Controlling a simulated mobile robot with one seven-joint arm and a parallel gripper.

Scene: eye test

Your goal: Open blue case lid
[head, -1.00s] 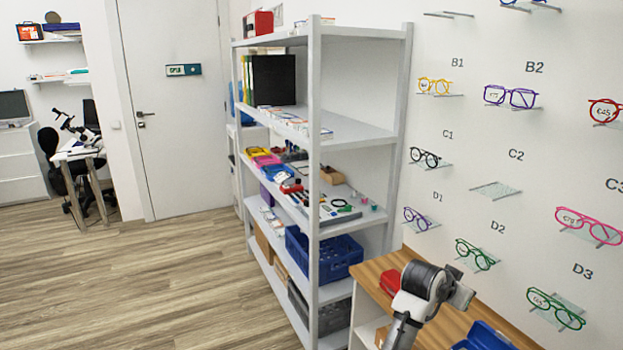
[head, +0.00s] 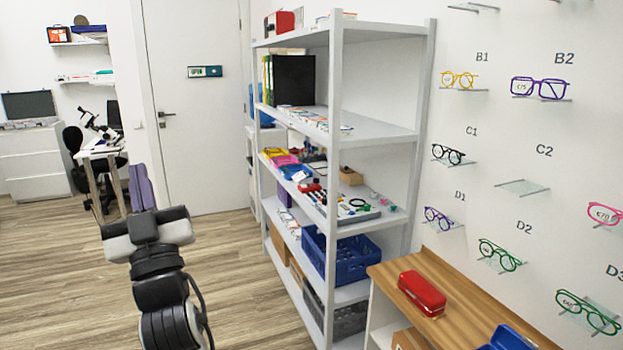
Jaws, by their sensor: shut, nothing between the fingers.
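A blue case (head: 508,338) lies on the wooden top at the bottom right of the head view. The lower edge of the picture cuts it off, and I cannot tell how its lid stands. My gripper (head: 139,176) is at the left of the view, raised in front of the door and desk area, far from the blue case.
A red case (head: 422,293) lies on the wooden top (head: 465,300), left of and behind the blue case. A grey shelf unit (head: 334,180) with several goods and a blue crate (head: 340,257) stands in the middle. Glasses hang on the right wall. The floor at left is open.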

